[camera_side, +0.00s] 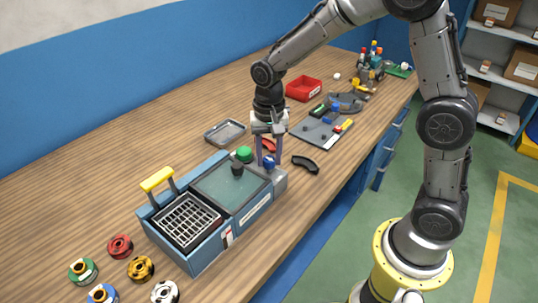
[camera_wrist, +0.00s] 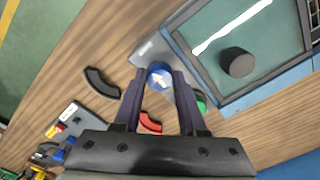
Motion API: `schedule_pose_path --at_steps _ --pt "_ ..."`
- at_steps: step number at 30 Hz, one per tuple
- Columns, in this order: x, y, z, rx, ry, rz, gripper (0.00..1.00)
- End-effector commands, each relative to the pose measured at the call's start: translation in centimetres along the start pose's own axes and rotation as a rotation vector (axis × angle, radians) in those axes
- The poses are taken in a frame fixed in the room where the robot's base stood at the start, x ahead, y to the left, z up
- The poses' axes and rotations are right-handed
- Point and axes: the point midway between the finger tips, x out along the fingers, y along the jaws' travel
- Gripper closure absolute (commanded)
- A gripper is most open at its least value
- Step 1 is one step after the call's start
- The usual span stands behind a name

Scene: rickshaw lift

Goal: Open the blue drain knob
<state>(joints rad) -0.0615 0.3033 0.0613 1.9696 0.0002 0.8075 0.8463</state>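The blue drain knob (camera_side: 268,163) sits on the grey end block of a blue parts washer, and it also shows in the wrist view (camera_wrist: 159,77) with a white mark on its top. My gripper (camera_side: 269,158) points down over it. In the wrist view, the fingertips of my gripper (camera_wrist: 161,73) stand one on each side of the knob. The fingers look apart, with a narrow space to the knob; contact cannot be made out.
The blue parts washer (camera_side: 234,221) has a basin (camera_wrist: 206,67) with a dark round plug (camera_wrist: 238,62). A green knob (camera_side: 244,154) and a red part (camera_wrist: 150,122) lie close by. A black curved handle (camera_side: 306,164) rests on the wooden bench to the right.

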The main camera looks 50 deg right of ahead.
Motion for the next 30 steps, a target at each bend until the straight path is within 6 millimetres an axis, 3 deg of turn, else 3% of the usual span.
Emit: schedule_pose_path --at_steps 1,3,17,30 --pt "-0.03 0.00 -0.01 0.000 0.000 0.000 0.88" --pt "-0.03 0.00 -0.01 0.000 0.000 0.000 1.00" --pt "-0.09 -0.02 -0.05 -0.072 0.001 -0.001 1.00" --pt "-0.12 -0.02 -0.08 -0.431 0.002 -0.001 1.00"
